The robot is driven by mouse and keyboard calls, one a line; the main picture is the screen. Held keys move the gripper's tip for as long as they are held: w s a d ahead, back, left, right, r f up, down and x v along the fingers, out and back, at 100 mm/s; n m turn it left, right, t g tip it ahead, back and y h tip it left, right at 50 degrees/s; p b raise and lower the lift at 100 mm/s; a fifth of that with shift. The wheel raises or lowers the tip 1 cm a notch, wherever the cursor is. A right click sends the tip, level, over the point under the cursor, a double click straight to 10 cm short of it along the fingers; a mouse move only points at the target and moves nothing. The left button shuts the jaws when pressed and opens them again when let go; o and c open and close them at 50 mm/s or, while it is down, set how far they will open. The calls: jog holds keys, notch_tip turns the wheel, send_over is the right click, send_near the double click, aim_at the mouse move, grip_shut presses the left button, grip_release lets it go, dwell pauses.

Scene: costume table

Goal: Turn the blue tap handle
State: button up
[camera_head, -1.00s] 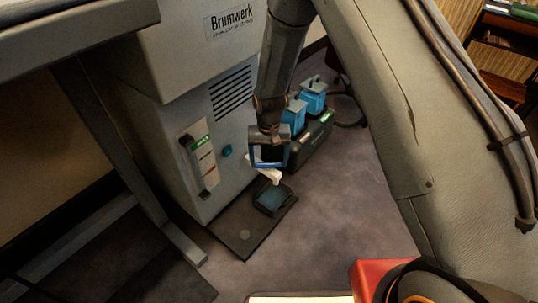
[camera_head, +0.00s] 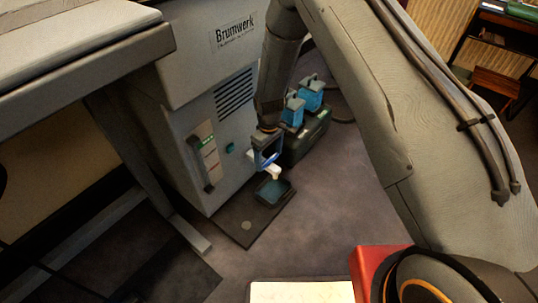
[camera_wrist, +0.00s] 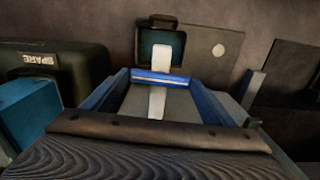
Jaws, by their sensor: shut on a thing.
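My gripper (camera_head: 267,158) hangs beside the grey machine, at the white tap spout (camera_head: 275,172). In the wrist view the blue tap handle (camera_wrist: 160,77) is a bar lying across between my two blue-sided fingers, and my gripper is shut on it. The white spout also shows in the wrist view (camera_wrist: 162,60), beyond the bar. A small dark tray with a teal inside (camera_head: 287,184) stands below the spout. The handle's joint with the tap is hard to make out.
The grey Brumwerk machine (camera_head: 200,75) stands left of my gripper, with a gauge panel and teal button (camera_head: 230,148). A dark case (camera_head: 308,140) with blue canisters stands close behind. A dark mat (camera_head: 235,232) lies under the tray. Open floor lies to the right.

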aim_at(269, 160)
jog(key=shift+n, duration=0.3)
dwell(0.4)
jog(key=o, duration=1)
jog(key=shift+o, duration=0.2)
notch_tip(269, 160, up, 8)
jog(key=p, duration=0.2)
jog(key=shift+f, duration=0.1)
